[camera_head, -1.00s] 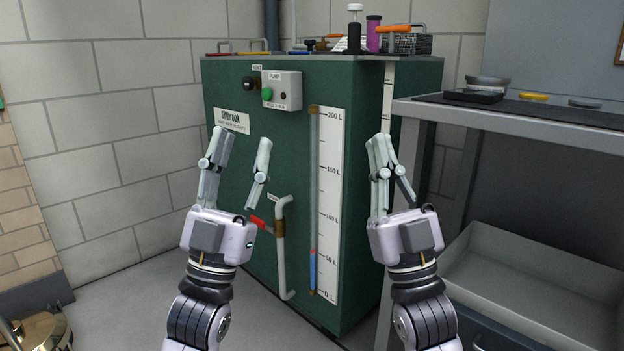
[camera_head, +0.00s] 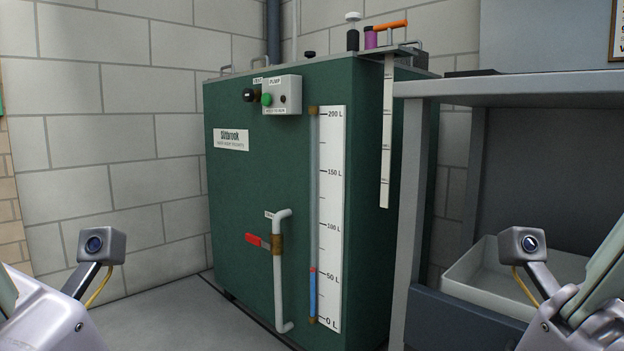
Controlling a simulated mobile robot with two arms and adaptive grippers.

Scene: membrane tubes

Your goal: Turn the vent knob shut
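The vent knob (camera_head: 248,95) is a small black knob under the VENT label, high on the front of the green tank (camera_head: 255,180). It sits just left of the grey pump box (camera_head: 282,95) with its green button. Its turn position is too small to read. My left gripper (camera_head: 45,320) shows only in part at the bottom left corner, and my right gripper (camera_head: 590,315) only in part at the bottom right. Both are well apart from the knob. Their fingertips are outside the view, so I cannot see how far they are open.
A white pipe (camera_head: 281,275) with a red lever (camera_head: 253,240) stands on the tank front, left of a level gauge (camera_head: 330,220). A grey bench (camera_head: 560,87) with a tray (camera_head: 500,280) below is at the right. The space before the tank looks clear.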

